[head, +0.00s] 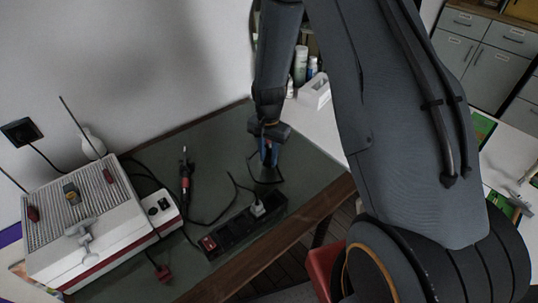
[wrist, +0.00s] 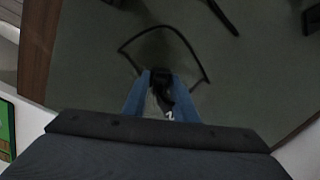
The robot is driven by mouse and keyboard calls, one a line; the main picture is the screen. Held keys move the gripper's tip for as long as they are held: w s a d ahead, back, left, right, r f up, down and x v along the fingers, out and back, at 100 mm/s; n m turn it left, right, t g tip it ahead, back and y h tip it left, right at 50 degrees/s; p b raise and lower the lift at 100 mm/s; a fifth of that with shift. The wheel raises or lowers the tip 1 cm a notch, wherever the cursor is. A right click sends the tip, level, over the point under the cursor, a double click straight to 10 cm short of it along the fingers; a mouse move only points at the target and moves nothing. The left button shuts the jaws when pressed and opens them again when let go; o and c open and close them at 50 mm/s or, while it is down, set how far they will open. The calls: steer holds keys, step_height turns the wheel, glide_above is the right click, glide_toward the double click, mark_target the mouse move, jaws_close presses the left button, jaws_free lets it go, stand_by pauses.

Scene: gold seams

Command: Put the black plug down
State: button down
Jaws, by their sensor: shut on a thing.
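The black plug (wrist: 161,81) is between the blue fingers of my gripper (wrist: 160,92) in the wrist view. A black cable runs out from it and loops over the grey-green mat (wrist: 90,50). In the head view my gripper (head: 268,155) points down over the right part of the mat (head: 310,165), and the plug is mostly hidden there by the fingers. I cannot tell whether the plug touches the mat. My gripper is shut on the plug.
A black power strip (head: 228,232) with a white plug (head: 257,209) and a red switch lies in front of my gripper. The mat around my gripper is mostly clear.

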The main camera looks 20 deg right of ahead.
steer(key=shift+f, duration=0.3)
steer(key=shift+f, duration=0.35)
steer(key=shift+b, duration=0.3)
steer(key=c, duration=1.4)
jaws_free()
steer(key=shift+c, duration=0.2)
